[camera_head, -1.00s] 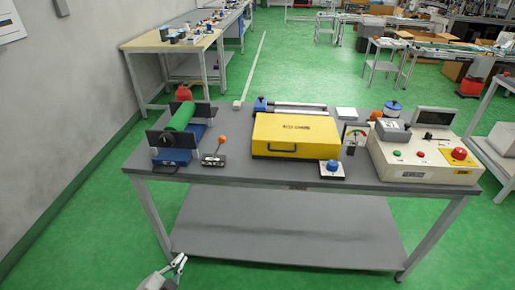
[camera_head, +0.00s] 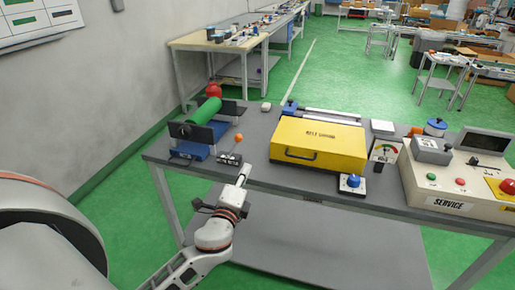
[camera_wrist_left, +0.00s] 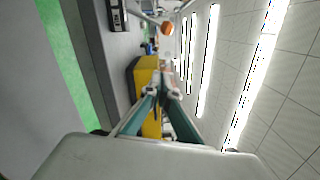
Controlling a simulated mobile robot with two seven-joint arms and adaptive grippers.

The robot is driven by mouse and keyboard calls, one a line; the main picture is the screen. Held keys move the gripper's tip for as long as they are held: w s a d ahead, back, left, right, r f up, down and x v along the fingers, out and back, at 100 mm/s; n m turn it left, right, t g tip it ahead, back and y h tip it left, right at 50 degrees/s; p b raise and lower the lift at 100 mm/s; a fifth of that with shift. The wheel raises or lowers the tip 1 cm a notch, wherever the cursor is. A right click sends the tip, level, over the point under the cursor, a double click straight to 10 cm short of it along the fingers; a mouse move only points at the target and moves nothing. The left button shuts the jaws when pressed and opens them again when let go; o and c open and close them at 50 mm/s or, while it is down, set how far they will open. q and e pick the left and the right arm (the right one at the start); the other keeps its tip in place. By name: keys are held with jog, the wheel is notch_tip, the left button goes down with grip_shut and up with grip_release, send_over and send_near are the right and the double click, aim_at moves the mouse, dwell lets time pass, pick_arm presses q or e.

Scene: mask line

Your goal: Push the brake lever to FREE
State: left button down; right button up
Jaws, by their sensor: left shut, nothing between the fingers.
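The brake lever (camera_head: 238,139) is a thin stick with an orange ball knob on a small dark base (camera_head: 229,158) near the table's front left edge. In the left wrist view the orange knob (camera_wrist_left: 166,28) is at the top, with the labelled base (camera_wrist_left: 118,16) at upper left; the label is too small to read. My left gripper (camera_head: 243,172) is shut and empty at the table's front edge, just in front of and right of the lever base. Its fingers (camera_wrist_left: 162,92) point past the lever in the wrist view, apart from the knob. My right gripper is not seen.
A green roller unit (camera_head: 205,110) stands left of the lever, with a red object behind it. A yellow belt guard box (camera_head: 330,140) stands to the right. Further right are a blue knob (camera_head: 353,182), a gauge (camera_head: 385,151) and a control box (camera_head: 450,195).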

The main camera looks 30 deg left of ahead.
pick_arm(q)
jog(key=shift+s+a, duration=0.1)
jog(key=w+a+r+p, duration=0.1)
jog(key=w+a, duration=0.5)
jog(key=w, duration=0.3)
jog(key=shift+w+a, duration=0.3)
jog(key=shift+a+r, duration=0.1)
dwell(0.4)
